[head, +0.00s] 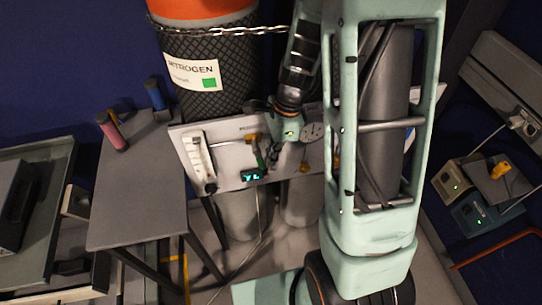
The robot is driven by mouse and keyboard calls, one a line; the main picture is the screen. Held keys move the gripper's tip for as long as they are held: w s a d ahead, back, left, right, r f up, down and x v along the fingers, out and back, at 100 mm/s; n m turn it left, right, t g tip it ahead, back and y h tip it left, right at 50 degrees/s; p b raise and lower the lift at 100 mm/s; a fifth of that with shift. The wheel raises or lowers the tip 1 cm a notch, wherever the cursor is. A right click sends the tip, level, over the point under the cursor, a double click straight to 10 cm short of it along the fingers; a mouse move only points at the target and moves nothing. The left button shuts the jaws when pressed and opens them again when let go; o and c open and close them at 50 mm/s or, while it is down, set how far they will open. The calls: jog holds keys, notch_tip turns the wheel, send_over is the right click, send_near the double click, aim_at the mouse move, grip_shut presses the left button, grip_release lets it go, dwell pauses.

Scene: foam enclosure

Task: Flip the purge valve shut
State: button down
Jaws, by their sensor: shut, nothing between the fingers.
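A pale panel (231,172) stands below the nitrogen cylinder. On it, near the middle, is a small brass-coloured valve (252,137) with a green lever (261,160) that points down and slightly right. I take this to be the purge valve; its label is too small to read. My gripper (272,157), dark and small in the head view, is shut and empty just right of the green lever. I cannot tell whether it touches the lever. My arm's wrist hides part of the panel to the right of the valve.
A white flowmeter-like block (199,158) is on the panel's left, a round gauge (313,131) right of my gripper. A small lit display (252,175) sits below the lever. The chained nitrogen cylinder (207,95) stands behind. A grey side table (140,190) is left.

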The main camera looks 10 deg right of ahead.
jog(key=shift+d+r+h, duration=0.8)
jog(key=shift+d+r, duration=1.2)
jog(key=shift+r, duration=4.1)
jog(key=a+f+b, duration=0.1)
jog(key=a+f, duration=0.3)
jog(key=f, duration=0.6)
jog(key=shift+a+f, duration=0.15)
jog(key=shift+f, duration=0.15)
jog(key=shift+b, duration=0.35)
